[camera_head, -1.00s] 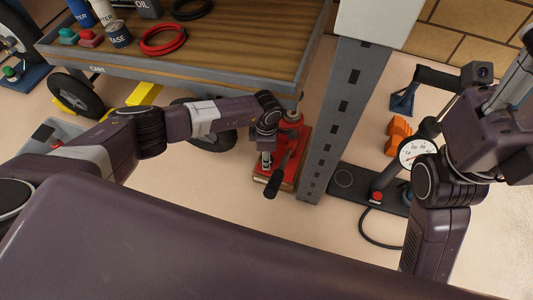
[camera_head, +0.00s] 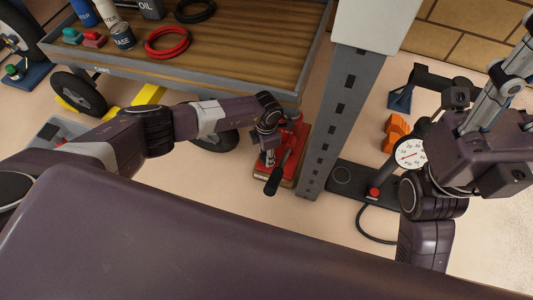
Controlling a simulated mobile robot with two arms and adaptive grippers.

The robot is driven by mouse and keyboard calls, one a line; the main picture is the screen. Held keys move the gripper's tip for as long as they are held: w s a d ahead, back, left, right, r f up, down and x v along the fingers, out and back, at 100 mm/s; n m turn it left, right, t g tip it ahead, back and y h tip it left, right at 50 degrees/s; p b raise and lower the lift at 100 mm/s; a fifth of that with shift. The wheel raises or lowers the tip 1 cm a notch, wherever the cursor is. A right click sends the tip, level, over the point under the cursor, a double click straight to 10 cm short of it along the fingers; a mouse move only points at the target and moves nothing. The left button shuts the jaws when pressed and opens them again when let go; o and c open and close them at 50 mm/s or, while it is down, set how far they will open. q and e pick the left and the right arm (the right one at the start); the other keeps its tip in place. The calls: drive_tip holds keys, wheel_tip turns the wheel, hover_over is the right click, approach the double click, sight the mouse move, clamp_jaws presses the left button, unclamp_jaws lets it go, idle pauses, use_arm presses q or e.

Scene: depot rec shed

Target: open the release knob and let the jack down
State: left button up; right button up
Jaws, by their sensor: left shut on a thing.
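The red jack (camera_head: 297,140) stands on the floor under the right end of the cart (camera_head: 200,87), beside the grey post. Its black-gripped handle (camera_head: 273,184) slants toward me. My left gripper (camera_head: 268,157) is at the jack's near left side, shut on what appears to be the release knob. The knob itself is hidden by the gripper. The jack's top is partly hidden under the cart's edge. My right arm's gripper (camera_head: 497,103) is at the far right, well away from the jack; its fingertips do not show clearly.
The grey slotted post (camera_head: 338,130) stands just right of the jack. A gauge (camera_head: 409,153) on a stand, a hose (camera_head: 365,225) and orange blocks (camera_head: 396,132) are further right. The floor in front of the jack is clear.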

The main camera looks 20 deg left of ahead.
use_arm(q)
drive_tip(key=o, duration=1.2)
drive_tip(key=shift+c, duration=0.2)
wheel_tip(320, 180, up, 12)
drive_tip(key=shift+s, duration=0.15)
